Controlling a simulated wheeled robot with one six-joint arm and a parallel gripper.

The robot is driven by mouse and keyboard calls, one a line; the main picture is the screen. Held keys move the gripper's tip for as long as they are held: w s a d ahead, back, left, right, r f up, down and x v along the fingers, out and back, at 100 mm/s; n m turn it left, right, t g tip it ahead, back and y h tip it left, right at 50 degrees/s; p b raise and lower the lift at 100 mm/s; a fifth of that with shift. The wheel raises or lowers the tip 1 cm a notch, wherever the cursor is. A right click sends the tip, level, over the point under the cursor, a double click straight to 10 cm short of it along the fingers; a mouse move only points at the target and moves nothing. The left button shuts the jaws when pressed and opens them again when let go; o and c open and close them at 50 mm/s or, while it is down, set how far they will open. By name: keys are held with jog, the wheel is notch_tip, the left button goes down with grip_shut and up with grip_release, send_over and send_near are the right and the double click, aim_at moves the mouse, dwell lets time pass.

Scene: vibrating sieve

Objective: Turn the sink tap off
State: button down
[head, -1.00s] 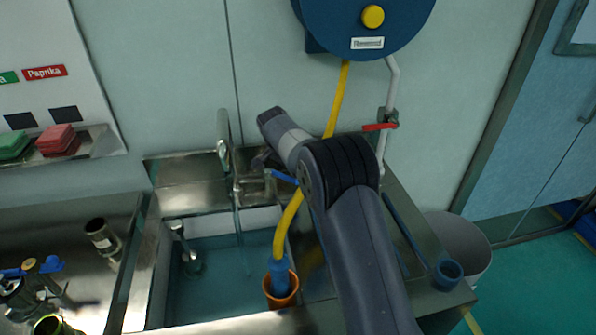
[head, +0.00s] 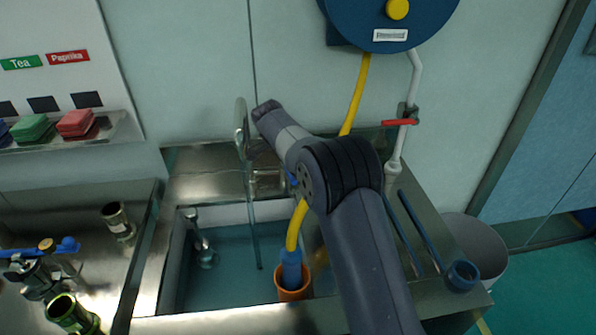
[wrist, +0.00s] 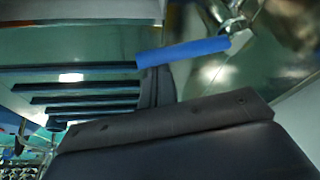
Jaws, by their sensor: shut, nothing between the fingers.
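The sink tap's tall spout (head: 241,130) stands at the back of the sink (head: 225,285). A thin vertical line, which looks like running water (head: 252,215), drops from it into the basin. The tap's blue lever (head: 292,179) is almost wholly hidden behind my arm in the head view. In the wrist view the blue lever (wrist: 185,52) lies across the upper middle, joined to the shiny tap body. My gripper (wrist: 156,85) is shut and empty, its dark fingers just below the lever's left end. They look very close to it; I cannot tell whether they touch.
A yellow hose (head: 355,95) runs from the blue reel (head: 390,20) to an orange cup (head: 293,288) in the sink. A red-handled valve (head: 400,122) sits on the white pipe at right. Metal containers (head: 118,222) stand on the left counter. A grey bin (head: 472,243) is at right.

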dwell(0.4)
jog(key=v, duration=0.7)
jog(key=shift+r+b, duration=0.2)
jog(key=shift+b, duration=0.15)
jog(key=shift+a+f, duration=0.1)
jog(key=w+d+f+n+t+y+p, duration=0.1)
jog(key=w+d+f+n+p, duration=0.2)
jog(key=w+d+f+n, duration=0.2)
jog(key=shift+w+d+f, duration=0.65)
jog(key=shift+d+f, duration=0.25)
jog(key=shift+d, duration=0.15)
jog(key=shift+n, duration=0.3)
